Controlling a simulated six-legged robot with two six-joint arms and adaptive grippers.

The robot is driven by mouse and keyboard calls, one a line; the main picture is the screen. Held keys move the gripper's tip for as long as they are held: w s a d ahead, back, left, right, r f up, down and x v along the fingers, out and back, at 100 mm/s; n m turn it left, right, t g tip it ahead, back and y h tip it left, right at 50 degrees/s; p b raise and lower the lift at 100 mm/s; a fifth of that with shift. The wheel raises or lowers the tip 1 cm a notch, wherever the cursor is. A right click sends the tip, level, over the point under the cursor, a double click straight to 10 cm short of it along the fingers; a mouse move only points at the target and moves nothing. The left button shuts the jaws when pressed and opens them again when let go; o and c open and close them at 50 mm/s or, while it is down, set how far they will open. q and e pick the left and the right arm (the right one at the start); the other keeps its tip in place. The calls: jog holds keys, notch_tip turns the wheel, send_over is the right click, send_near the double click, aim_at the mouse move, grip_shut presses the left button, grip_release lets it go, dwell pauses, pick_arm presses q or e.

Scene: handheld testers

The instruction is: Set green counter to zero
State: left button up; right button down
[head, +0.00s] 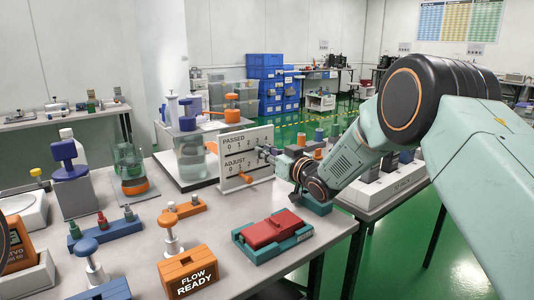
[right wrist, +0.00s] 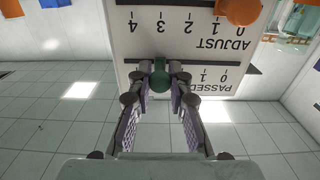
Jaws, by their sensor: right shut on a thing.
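The white counter board (head: 235,150) stands upright near the table's right edge, with a PASSED scale above an ADJUST scale. My right gripper (right wrist: 160,85) is shut on the green knob (right wrist: 160,76) on the PASSED row. In the right wrist view the board (right wrist: 145,45) appears upside down. The knob sits to the left of the visible 0 and 1 marks there, away from 0; the higher PASSED numbers are hidden by the knob and fingers. In the head view my right gripper (head: 268,154) is at the board's right end and hides the knob. My left gripper is out of view.
An orange slider knob (right wrist: 238,12) is close to the ADJUST 0. A red block in a teal tray (head: 272,235), an orange FLOW READY box (head: 187,272) and a glass beaker (head: 130,168) stand on the table. A second table is at the right, beyond a gap.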

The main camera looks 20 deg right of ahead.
dwell(0.3)
jog(key=s+a, duration=0.1)
jog(key=a, duration=0.1)
jog(key=s+a+p, duration=0.1)
jog(key=a, duration=0.2)
jog(key=a+p, duration=0.1)
jog(key=a, duration=0.1)
jog(key=shift+s+a+r, duration=0.15)
jog(key=shift+s+a, duration=0.4)
jog(key=shift+a, duration=0.3)
jog(key=c, duration=1.3)
grip_release()
jog(key=shift+a, duration=0.15)
jog(key=shift+o, duration=0.4)
notch_tip(320, 180, up, 10)
